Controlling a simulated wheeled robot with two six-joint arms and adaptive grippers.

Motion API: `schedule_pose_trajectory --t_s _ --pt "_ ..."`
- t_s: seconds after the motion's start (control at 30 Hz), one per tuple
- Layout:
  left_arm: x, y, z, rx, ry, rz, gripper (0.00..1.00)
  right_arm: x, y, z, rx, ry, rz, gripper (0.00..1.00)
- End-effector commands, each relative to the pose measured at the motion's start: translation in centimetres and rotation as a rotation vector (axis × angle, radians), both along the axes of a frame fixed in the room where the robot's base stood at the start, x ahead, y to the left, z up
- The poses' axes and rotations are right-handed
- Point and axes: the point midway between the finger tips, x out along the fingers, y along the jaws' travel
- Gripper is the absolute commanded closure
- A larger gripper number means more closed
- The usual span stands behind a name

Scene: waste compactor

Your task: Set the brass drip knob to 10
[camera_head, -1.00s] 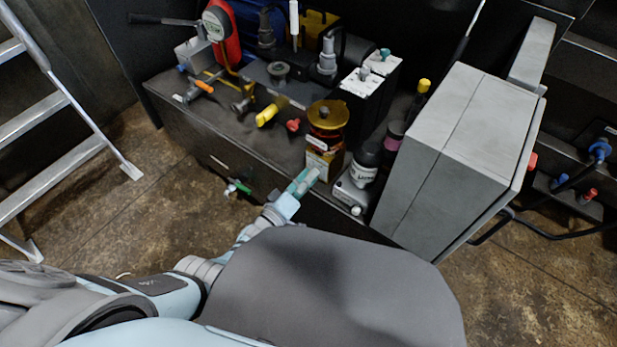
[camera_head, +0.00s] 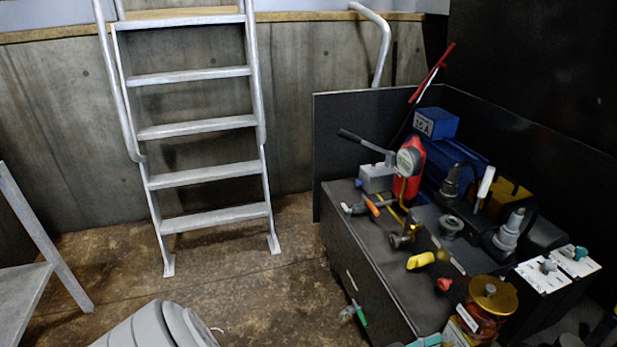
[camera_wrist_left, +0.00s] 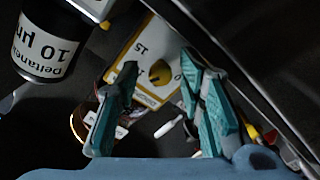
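The brass drip knob (camera_wrist_left: 160,73) shows in the left wrist view on a white plate (camera_wrist_left: 140,48) with a yellow border. The numerals 15 and 0 are legible; I cannot tell the exact setting. In the head view an amber oiler with a brass top (camera_head: 492,296) stands at the bench's near end. My left gripper (camera_wrist_left: 160,68) is open, its teal fingers to either side of the knob in the wrist view, with gaps visible; contact is not evident. Only a teal bit of that gripper (camera_head: 428,341) shows at the head view's bottom edge. My right gripper is out of view.
A dark bottle labelled 10 µm (camera_wrist_left: 45,45) is close at the wrist view's upper left. The bench (camera_head: 375,265) carries a yellow handle (camera_head: 420,260), a red knob (camera_head: 444,284) and white-topped boxes (camera_head: 543,274). A ladder (camera_head: 205,178) stands left over open floor.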

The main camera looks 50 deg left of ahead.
Motion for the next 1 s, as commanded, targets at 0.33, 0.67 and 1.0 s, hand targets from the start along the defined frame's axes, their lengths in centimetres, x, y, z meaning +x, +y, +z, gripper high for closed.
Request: schedule_pose_trajectory --t_s 0.33,0.67,1.0 --pt "-4.2 1.6 0.2 0.659 -0.256 -0.003 0.62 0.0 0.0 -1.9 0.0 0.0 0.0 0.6" --pt "-13.3 5.3 0.2 0.654 -0.258 -0.004 0.62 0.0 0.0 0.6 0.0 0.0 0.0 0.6" --pt "-19.2 10.8 -4.1 0.797 0.264 0.07 0.62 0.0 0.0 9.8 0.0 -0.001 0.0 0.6"
